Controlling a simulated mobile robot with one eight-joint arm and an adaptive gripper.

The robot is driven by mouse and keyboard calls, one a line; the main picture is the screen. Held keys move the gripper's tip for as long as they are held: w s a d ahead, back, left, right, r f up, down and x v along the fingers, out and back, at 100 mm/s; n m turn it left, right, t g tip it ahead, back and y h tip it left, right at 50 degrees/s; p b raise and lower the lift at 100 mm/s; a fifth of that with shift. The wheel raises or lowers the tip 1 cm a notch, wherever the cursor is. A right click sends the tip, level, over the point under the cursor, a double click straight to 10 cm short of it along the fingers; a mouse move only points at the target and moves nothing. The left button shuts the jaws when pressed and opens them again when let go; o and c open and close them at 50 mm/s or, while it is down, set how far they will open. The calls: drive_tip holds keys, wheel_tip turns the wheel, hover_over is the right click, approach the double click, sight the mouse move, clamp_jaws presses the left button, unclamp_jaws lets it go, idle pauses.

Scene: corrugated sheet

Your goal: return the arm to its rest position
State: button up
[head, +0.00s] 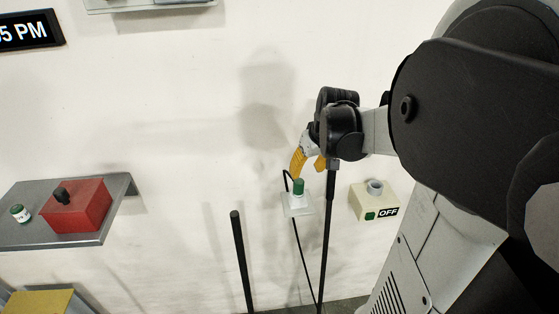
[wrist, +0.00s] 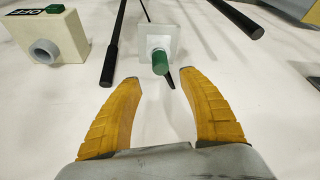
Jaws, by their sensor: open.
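My arm reaches from the right side of the head view toward the wall. My gripper (head: 308,163) has yellow fingers and points down at the wall fittings. In the wrist view, its two fingers (wrist: 158,82) are spread apart with nothing held between them. A green knob (wrist: 160,62) on a white square plate (wrist: 158,38) lies just beyond the fingertips. The green knob also shows in the head view (head: 298,187), just below the fingers. I cannot tell whether a fingertip touches it.
A beige box (head: 375,200) marked OFF is right of the plate. Dark poles (head: 241,262) stand nearby. A clock display (head: 30,32) hangs upper left. Bare wall lies between.

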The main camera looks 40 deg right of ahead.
idle(0.4)
drive_tip(key=s+a+f+n+t+b, duration=0.1)
drive_tip(key=s+a+b, duration=0.1)
drive_tip(key=a, duration=1.2)
drive_tip(key=s+a+f+n+t+y+b, duration=0.1)
drive_tip(key=s+a, duration=0.4)
drive_tip(key=a, duration=0.9)
drive_tip(key=shift+s+n+t+b, duration=0.25)
drive_tip(key=shift+n+t+b, duration=0.3)
drive_tip(key=shift+b, duration=0.35)
